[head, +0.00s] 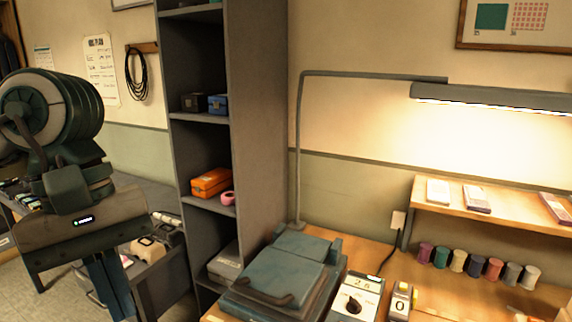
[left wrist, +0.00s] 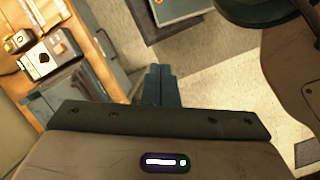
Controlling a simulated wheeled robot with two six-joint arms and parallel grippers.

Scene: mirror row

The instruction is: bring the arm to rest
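My left gripper (head: 112,290) hangs down at the lower left of the head view, below the dark green and brown wrist. Its blue-grey fingers run to the bottom edge there. In the left wrist view the fingers (left wrist: 158,84) stand side by side with no visible gap and nothing between them. They are over open floor, clear of the bench. My right gripper is not in either view.
A grey shelf unit (head: 257,130) stands right of the left arm. The wooden bench (head: 440,290) holds a blue-grey case (head: 280,278), a dial box (head: 355,298) and several thread spools (head: 458,260) under a lit lamp (head: 490,98). Pale floor (left wrist: 215,105) lies below the gripper.

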